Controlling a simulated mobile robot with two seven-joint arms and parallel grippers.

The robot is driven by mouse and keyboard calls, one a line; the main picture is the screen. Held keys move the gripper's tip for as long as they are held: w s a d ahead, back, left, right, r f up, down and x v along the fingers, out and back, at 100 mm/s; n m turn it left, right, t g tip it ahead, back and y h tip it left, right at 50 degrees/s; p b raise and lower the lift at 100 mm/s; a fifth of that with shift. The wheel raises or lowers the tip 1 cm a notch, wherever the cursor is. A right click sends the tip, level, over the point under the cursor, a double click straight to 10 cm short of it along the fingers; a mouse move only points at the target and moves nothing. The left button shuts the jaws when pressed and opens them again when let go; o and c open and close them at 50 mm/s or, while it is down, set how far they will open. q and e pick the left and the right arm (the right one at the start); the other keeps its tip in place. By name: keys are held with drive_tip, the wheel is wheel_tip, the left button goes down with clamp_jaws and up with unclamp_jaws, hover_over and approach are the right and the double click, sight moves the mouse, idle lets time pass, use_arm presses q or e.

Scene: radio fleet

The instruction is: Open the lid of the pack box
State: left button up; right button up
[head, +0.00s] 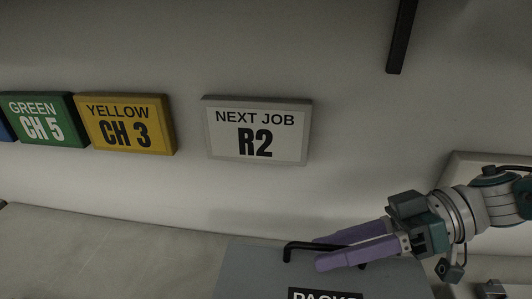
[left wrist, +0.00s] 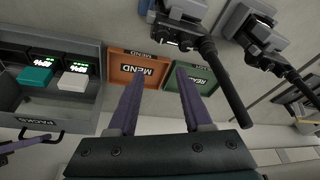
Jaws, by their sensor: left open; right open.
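The pack box (head: 240,280) is grey, at the bottom of the head view, with its PACKS label (head: 325,294) cut off by the frame edge. Its black bar handle (head: 288,250) is along the far edge of the grey panel. My right gripper (head: 317,252) is open, its purple fingers over the right part of the handle; I cannot tell whether they touch it. The left wrist view also shows the handle (left wrist: 40,133), with a purple finger (left wrist: 20,143) beside it. How far the lid stands open is unclear. My left gripper (left wrist: 155,76) is open and empty.
In the left wrist view, a teal pack (left wrist: 36,77) and a white pack (left wrist: 72,82) lie by green displays. An orange MEND panel (left wrist: 138,68), a green READY panel (left wrist: 203,82) and radios with black antennas (left wrist: 222,80) are near my left gripper. Wall signs include NEXT JOB R2 (head: 256,132).

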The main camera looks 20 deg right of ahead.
drive_tip(key=b+v, duration=0.1)
drive_tip(key=v, duration=0.8)
drive_tip(key=shift+d+f+b, duration=0.1)
drive_tip(key=shift+b, duration=0.25)
drive_tip(key=shift+s+d+r, duration=0.2)
drive_tip(key=shift+d+r, duration=0.05)
drive_tip(key=shift+d, duration=0.1)
